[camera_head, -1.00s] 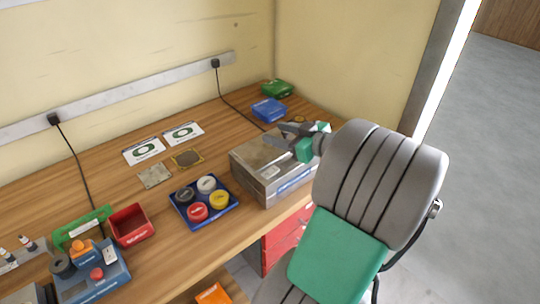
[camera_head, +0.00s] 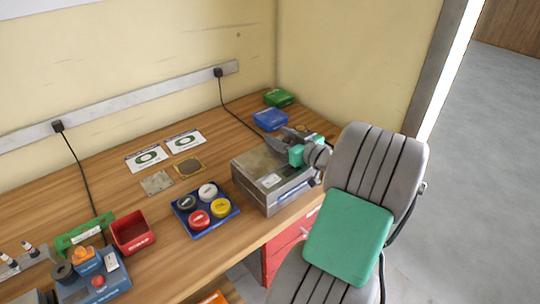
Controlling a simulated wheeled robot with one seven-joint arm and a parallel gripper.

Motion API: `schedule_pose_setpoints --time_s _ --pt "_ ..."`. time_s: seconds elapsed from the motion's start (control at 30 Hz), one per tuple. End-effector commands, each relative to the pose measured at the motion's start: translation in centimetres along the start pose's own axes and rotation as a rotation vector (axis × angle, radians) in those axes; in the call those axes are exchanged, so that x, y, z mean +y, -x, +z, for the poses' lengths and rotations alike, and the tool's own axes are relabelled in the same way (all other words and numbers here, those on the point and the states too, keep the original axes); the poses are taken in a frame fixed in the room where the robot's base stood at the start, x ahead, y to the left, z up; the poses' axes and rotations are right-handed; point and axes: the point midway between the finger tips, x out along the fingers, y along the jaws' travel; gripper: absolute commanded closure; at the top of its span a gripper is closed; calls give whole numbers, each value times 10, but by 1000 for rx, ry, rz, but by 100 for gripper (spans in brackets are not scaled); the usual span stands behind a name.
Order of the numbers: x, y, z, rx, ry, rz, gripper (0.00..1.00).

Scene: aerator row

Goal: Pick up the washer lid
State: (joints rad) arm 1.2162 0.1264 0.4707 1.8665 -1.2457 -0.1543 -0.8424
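The washer is a grey metal box (camera_head: 287,196) at the right end of the bench, with a blue-and-white label strip on its front. Its flat grey top, the washer lid (camera_head: 255,163), is down and bears a small pale label (camera_head: 270,181). My gripper (camera_head: 278,138) is over the back right of the box. Its dark fingers look spread and point left, with nothing seen between them. Whether they touch the lid is too small to tell. My wrist hides the right back corner of the box.
A blue box (camera_head: 270,119) and a green box (camera_head: 279,97) stand behind, near the wall corner. A blue tray (camera_head: 208,228) with several coloured round caps sits to the left. A red bin (camera_head: 133,232) is farther left.

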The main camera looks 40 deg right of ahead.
Motion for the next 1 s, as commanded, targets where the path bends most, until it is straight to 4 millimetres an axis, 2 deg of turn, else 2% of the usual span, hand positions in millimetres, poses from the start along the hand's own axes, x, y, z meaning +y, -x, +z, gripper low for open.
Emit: schedule_pose_setpoints --time_s 0.07,0.57,1.0 --pt "0 0 0 0 0 0 59" --pt "0 0 0 0 0 -1 100" --pt "0 0 -1 1 1 -1 100"
